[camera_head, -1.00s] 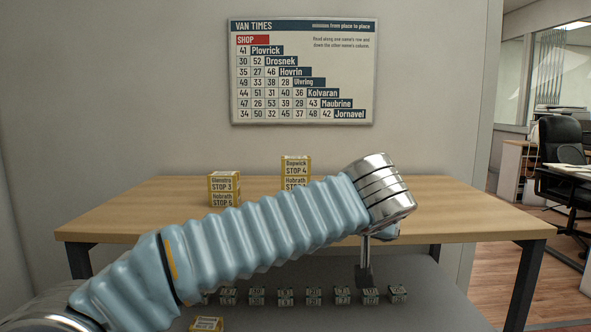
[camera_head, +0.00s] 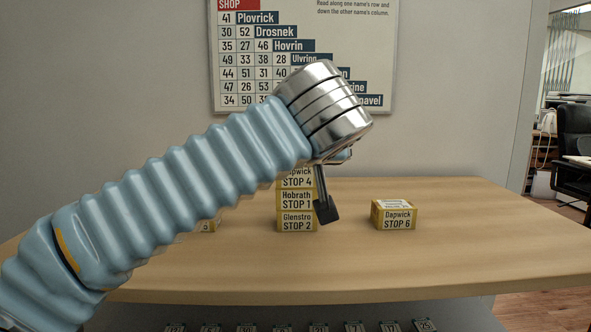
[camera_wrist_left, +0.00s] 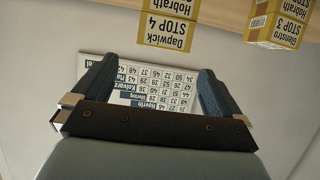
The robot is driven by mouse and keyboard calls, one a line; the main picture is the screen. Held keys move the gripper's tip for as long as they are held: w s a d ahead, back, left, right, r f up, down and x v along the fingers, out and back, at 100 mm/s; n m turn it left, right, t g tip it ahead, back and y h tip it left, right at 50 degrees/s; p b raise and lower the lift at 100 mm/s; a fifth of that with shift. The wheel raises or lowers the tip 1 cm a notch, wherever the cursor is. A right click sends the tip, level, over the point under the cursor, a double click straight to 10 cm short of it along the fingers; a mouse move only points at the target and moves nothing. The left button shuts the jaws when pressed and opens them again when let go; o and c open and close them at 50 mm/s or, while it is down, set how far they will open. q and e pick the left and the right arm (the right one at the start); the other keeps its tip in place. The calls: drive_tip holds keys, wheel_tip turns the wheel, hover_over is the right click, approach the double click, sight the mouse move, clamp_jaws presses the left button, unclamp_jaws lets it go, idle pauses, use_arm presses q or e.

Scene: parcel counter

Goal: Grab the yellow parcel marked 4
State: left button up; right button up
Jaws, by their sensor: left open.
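The yellow parcel marked STOP 4 (camera_head: 296,183) is the top one of a stack of three on the table, and my left arm hides its upper part. Below it are the STOP 1 parcel (camera_head: 297,200) and the STOP 2 parcel (camera_head: 297,222). My left gripper (camera_head: 326,208) appears edge-on just right of the stack, its finger pointing down. In the left wrist view my gripper (camera_wrist_left: 155,68) is open and empty. There the STOP 4 parcel (camera_wrist_left: 167,26) shows upside down, beyond the fingers and apart from them. My right gripper is out of view.
A STOP 6 parcel (camera_head: 397,217) stands alone right of the stack. Another parcel (camera_head: 208,226) at left is mostly hidden by my arm; a STOP 3 parcel (camera_wrist_left: 287,24) shows in the wrist view. A Van Times chart (camera_head: 240,60) hangs behind. The table's (camera_head: 480,240) right side is clear.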

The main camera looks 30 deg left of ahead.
use_arm(q)
drive_tip(key=p+x, duration=0.1)
drive_tip(key=x, duration=1.1)
drive_tip(key=shift+w+a+f, duration=0.1)
drive_tip(key=shift+a, duration=0.25)
drive_tip(key=shift+c, duration=0.2)
drive_tip(key=c, duration=0.8)
